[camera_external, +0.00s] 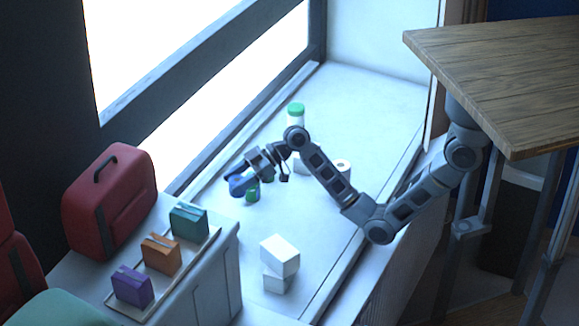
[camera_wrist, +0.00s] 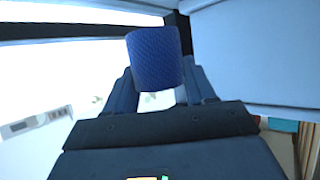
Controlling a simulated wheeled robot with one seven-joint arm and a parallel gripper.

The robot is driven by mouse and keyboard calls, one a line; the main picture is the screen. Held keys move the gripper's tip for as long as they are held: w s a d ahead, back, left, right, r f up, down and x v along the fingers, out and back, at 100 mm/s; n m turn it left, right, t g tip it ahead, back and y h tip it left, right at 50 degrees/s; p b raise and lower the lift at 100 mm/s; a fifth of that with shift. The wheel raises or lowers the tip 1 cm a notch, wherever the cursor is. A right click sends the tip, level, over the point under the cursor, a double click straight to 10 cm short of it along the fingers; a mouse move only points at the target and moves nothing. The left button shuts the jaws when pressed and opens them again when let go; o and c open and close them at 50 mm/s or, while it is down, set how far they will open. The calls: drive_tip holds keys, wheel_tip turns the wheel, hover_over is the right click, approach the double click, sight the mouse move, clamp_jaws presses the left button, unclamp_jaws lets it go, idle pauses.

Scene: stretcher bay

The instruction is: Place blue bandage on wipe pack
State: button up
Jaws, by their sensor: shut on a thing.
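The blue bandage (camera_wrist: 153,58) is a textured blue roll held between the two fingers of my gripper (camera_wrist: 160,85) in the wrist view. In the external view my gripper (camera_external: 248,176) is shut on the blue bandage (camera_external: 236,187) above the left part of the white counter, near the window. Three soft packs, teal (camera_external: 188,221), orange (camera_external: 160,255) and purple (camera_external: 132,287), stand in a row on a tray at the lower left, apart from my gripper. Which of these, if any, is the wipe pack I cannot tell.
A small green object (camera_external: 253,194) is close under my gripper. A white bottle with a green cap (camera_external: 296,113), a white roll (camera_external: 343,168) and stacked white boxes (camera_external: 281,256) stand on the counter. A red bag (camera_external: 110,200) stands behind the tray (camera_external: 208,243). A wooden table (camera_external: 500,75) is at right.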

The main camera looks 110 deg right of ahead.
drive_tip(key=shift+a+r, duration=0.1)
drive_tip(key=shift+r, duration=0.05)
drive_tip(key=shift+a+y, duration=0.2)
drive_tip(key=shift+y, duration=0.1)
drive_tip(key=w+a+f, duration=0.4)
drive_tip(key=w+a, duration=0.1)
drive_tip(key=w+a+f+p, duration=0.1)
drive_tip(key=w+a+f, duration=0.1)
drive_tip(key=a, duration=0.1)
drive_tip(key=shift+w+f, duration=0.3)
drive_tip(key=shift+w, duration=0.05)
drive_tip(key=shift+w+f, duration=0.1)
drive_tip(key=shift+f, duration=2)
drive_tip(key=shift+f, duration=0.1)
drive_tip(key=o, duration=1)
drive_tip(key=shift+o, duration=0.2)
